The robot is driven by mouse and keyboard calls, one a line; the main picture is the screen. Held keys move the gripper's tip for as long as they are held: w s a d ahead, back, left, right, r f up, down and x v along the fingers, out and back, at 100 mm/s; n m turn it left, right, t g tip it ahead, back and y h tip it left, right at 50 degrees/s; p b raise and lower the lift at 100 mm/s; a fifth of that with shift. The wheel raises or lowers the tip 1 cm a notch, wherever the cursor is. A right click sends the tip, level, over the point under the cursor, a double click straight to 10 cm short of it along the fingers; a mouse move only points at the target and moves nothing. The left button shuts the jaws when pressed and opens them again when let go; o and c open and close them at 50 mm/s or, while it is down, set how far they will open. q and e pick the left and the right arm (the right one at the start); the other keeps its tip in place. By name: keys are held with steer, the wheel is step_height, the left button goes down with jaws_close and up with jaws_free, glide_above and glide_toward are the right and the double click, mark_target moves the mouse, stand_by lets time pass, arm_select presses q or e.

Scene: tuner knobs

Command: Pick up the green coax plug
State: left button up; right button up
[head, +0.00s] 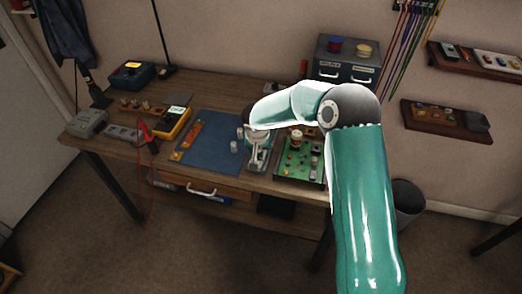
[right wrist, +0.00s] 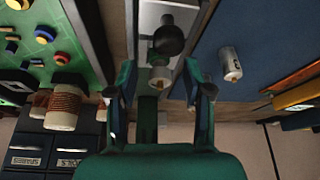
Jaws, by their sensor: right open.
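My right gripper (head: 257,158) is over the workbench, between the blue mat (head: 208,150) and the green circuit board (head: 287,170). In the right wrist view the right gripper (right wrist: 159,78) is open, its two fingers apart. A small pale cylinder with a metallic end (right wrist: 160,77) shows between the fingertips; I cannot tell whether they touch it. A dark round knob on a grey metal stand (right wrist: 168,40) lies just beyond. I cannot make out for certain which thing is the green coax plug; the arm hides part of this area in the head view. My left gripper is not in view.
A silver cylinder (right wrist: 230,64) stands on the mat beside the gripper. A copper coil (right wrist: 66,102) is on the board's side. A drawer cabinet (head: 343,66) stands at the back. A yellow meter (head: 174,122) is left of the mat.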

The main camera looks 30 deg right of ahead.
steer(key=shift+c, duration=0.2)
jaws_close()
steer(key=shift+r, duration=0.1)
